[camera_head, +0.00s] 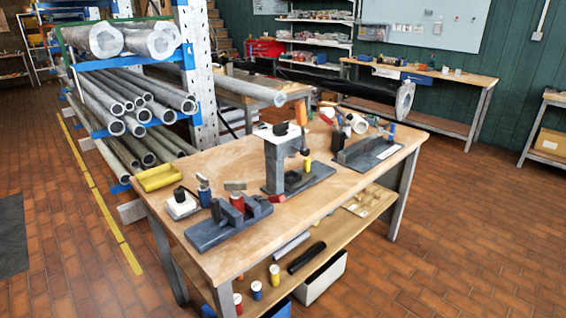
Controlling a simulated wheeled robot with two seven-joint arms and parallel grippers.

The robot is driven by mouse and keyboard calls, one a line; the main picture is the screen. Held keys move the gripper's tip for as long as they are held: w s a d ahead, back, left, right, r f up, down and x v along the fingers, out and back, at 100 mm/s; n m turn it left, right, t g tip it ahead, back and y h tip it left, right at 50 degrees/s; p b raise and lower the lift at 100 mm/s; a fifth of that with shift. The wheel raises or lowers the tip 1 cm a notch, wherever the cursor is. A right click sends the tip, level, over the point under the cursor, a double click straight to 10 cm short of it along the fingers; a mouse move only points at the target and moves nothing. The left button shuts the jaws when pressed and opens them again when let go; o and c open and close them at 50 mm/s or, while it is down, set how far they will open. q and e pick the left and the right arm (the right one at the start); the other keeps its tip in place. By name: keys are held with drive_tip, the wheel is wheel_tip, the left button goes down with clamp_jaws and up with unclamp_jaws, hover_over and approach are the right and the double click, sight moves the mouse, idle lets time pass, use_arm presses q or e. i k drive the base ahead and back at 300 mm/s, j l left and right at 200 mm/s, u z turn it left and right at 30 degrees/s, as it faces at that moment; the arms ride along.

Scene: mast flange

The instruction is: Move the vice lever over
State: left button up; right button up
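A wooden workbench (205,168) stands ahead of me, with three grey fixtures on it. The front-left fixture (228,228) is a low, vice-like block on a flat base. A small red piece (277,198) lies at its right end; I cannot tell whether this is its lever. A tall grey fixture (280,160) with a white and black top stands mid-bench, with an orange piece (301,112) beside its top. A third low grey fixture (368,153) sits at the right. No vice lever can be made out for certain. Neither of my grippers is in view.
A yellow tray (159,177) and several small bottles and cans stand on the bench. The lower shelf (335,238) holds cans and tubes, with a white box (322,278) below. A rack of metal pipes (135,105) is at the left. The brick floor (470,220) at right is clear.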

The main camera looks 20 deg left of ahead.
sight(274, 199)
drive_tip(key=k+u, duration=0.25)
drive_tip(key=u, duration=0.15)
drive_tip(key=k+u, duration=0.35)
drive_tip(key=i, duration=0.1)
